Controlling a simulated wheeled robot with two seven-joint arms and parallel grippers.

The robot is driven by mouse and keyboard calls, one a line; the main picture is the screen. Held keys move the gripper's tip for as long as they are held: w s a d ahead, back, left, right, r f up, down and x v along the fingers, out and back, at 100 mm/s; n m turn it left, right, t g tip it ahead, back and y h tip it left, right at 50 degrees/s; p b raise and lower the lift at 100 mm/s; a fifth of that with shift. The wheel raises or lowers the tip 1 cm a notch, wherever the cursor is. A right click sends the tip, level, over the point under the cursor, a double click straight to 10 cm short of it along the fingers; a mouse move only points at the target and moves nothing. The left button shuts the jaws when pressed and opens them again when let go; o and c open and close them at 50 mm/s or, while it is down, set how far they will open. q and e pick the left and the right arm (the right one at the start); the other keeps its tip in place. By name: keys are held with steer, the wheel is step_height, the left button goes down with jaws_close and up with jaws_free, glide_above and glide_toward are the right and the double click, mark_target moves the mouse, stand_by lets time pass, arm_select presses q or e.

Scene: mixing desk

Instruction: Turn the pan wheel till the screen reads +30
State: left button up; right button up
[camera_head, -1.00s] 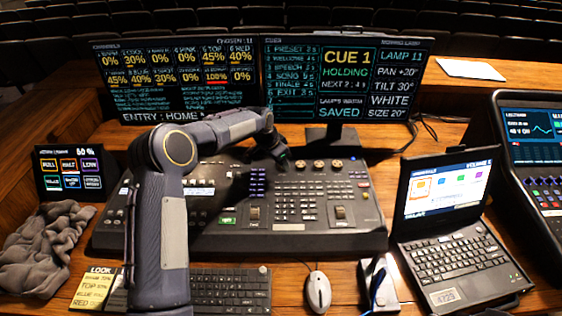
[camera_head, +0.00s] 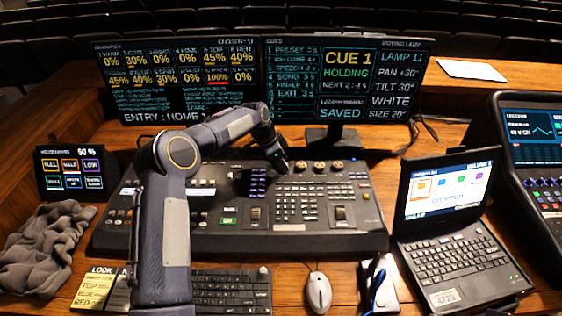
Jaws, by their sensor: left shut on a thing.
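The lighting desk (camera_head: 210,241) stands in the middle of the table, with a row of brass-coloured wheels at its upper right. My left gripper (camera_head: 283,166) reaches down at the left end of that row. It is shut on the pan wheel, which the fingers and arm hide. Three other wheels (camera_head: 319,166) show just to the right of the gripper. The right-hand screen (camera_head: 345,80) reads PAN +30° under LAMP 11, with TILT 30° below it. My right gripper is not in view.
A laptop (camera_head: 450,250) stands right of the desk, with a sound console (camera_head: 535,190) beyond it. A mouse (camera_head: 318,292), a keyboard (camera_head: 232,290) and a small box with a cable lie in front. A grey cloth (camera_head: 45,245) lies at left.

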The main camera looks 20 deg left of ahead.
mark_target(272, 171)
arm_select(q)
steer(key=o, duration=1)
steer(key=shift+b+v, duration=0.6)
steer(key=shift+v, duration=3.3)
steer(key=shift+r, duration=0.1)
steer(key=s+r+n+t+y, duration=0.1)
steer(key=s+r+n, duration=0.1)
steer(key=s+r, duration=0.6)
steer(key=s+r+n, duration=0.3)
steer(key=s+r, duration=0.1)
steer(key=s, duration=0.7)
steer(key=s+f+n, duration=0.2)
steer(key=s, duration=0.6)
steer(key=s+d+f+n+t, duration=0.1)
steer(key=s+f+n, duration=0.1)
steer(key=s, duration=0.6)
steer(key=s+d+f+n+t+h, duration=0.1)
steer(key=s+f+n, duration=0.2)
steer(key=s, duration=0.5)
steer(key=shift+s+n, duration=0.2)
steer(key=shift+n, duration=0.2)
